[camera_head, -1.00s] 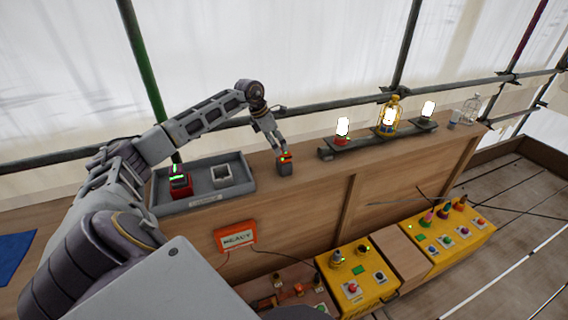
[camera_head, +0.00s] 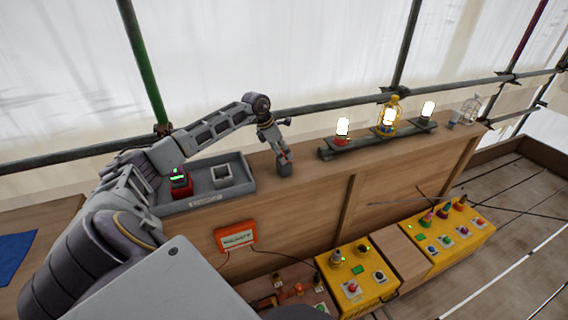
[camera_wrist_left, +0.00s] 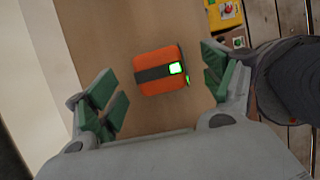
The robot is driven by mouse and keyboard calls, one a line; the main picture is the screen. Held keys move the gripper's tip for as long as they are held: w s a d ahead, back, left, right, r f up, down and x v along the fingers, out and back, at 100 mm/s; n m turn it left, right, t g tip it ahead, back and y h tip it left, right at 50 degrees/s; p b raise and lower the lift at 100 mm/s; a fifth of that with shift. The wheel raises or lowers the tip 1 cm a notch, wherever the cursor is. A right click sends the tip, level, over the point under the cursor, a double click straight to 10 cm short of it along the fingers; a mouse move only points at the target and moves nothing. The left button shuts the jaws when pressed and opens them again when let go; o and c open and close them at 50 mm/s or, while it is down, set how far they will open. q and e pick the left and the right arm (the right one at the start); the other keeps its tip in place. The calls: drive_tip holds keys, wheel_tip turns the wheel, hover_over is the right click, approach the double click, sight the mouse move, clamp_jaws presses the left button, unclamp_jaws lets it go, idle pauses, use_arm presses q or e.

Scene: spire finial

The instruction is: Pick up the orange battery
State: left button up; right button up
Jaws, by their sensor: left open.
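The orange battery (camera_wrist_left: 157,84) sits on the wooden bench top, with a dark band across it and a lit green light. In the left wrist view it lies between and just beyond the spread green fingertips of my left gripper (camera_wrist_left: 159,88), with gaps on both sides. In the head view my left gripper (camera_head: 284,163) points down over the battery's spot and mostly hides it. The left gripper is open and empty. My right gripper is not in view.
A grey tray (camera_head: 247,182) on the bench holds a red battery (camera_head: 180,187) with a green light and a light square holder (camera_head: 221,178). A dark rack (camera_head: 326,153) with lit lamps stands to the right. Yellow control boxes (camera_head: 352,295) are below.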

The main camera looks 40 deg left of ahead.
use_arm(q)
drive_tip(key=shift+x, duration=1)
drive_tip(key=shift+w+d+f, duration=0.15)
drive_tip(key=shift+f, duration=0.45)
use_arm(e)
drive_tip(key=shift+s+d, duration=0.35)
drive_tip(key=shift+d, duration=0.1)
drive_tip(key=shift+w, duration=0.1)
use_arm(q)
drive_tip(key=shift+r, duration=0.1)
drive_tip(key=c, duration=1.3)
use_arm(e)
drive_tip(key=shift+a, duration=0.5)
use_arm(q)
drive_tip(key=shift+o, duration=0.2)
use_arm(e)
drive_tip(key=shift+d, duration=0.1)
